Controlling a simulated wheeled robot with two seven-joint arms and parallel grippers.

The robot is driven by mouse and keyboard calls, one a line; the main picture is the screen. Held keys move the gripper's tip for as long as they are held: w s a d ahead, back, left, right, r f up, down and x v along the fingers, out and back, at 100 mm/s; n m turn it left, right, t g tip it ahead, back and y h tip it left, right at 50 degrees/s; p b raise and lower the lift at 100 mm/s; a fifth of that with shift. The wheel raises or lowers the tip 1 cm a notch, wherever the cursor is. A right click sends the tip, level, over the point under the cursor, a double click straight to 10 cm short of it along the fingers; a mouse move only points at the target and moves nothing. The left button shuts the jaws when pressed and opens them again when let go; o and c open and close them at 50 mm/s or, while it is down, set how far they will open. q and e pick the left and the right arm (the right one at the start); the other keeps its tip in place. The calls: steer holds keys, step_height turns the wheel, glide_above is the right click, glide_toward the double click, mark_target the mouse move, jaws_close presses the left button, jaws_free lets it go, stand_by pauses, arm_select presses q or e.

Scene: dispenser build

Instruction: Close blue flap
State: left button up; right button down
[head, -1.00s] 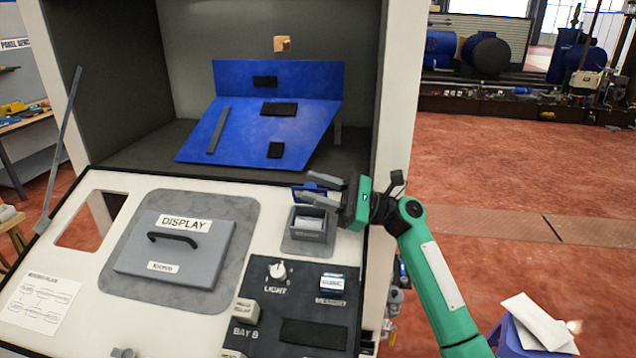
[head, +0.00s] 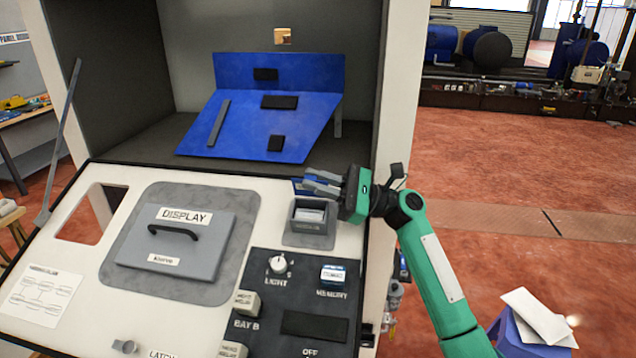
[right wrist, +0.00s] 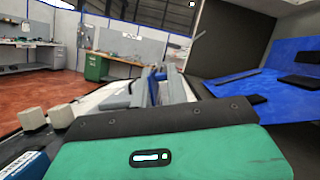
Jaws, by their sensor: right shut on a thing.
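The blue flap (head: 301,186) stands raised at the back edge of a small grey dispenser box (head: 310,224) on the sloped white panel. The box's opening shows a pale inside. My right gripper (head: 316,182) reaches in from the right, just above and behind the box, with its fingers closed on the flap. In the right wrist view the flap's blue edge (right wrist: 153,88) shows between the two grey fingers. The fingers hide part of the flap. My left gripper is not in view.
A grey DISPLAY cover (head: 173,244) with a black handle lies left of the box. A dark control plate (head: 298,300) with a knob and buttons is below it. A blue angled tray (head: 262,130) sits in the open bay behind. The cabinet's side post (head: 398,100) rises close by my right arm.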

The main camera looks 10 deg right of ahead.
steer(key=shift+s+a+f+n+g+h+b, duration=0.2)
steer(key=shift+n+g+b, duration=0.25)
steer(key=shift+n+b, duration=0.75)
steer(key=shift+s+d+f+n+g+h+b, duration=0.15)
steer(key=shift+s+n+g+b, duration=0.2)
steer(key=shift+n+b, duration=0.8)
steer(key=shift+s+a+f+n+g+h+b, duration=0.15)
steer(key=shift+n+g+b, duration=0.5)
steer(key=shift+b, duration=1)
steer(key=shift+s+a+f+n+g+h+b, duration=0.15)
steer(key=shift+s+n+g+b, duration=0.1)
steer(key=shift+n+b, duration=0.45)
steer(key=shift+s+d+r+n+g+h+b, duration=0.1)
steer(key=shift+s+n+g+h+b, duration=0.1)
steer(key=shift+n+b, duration=0.45)
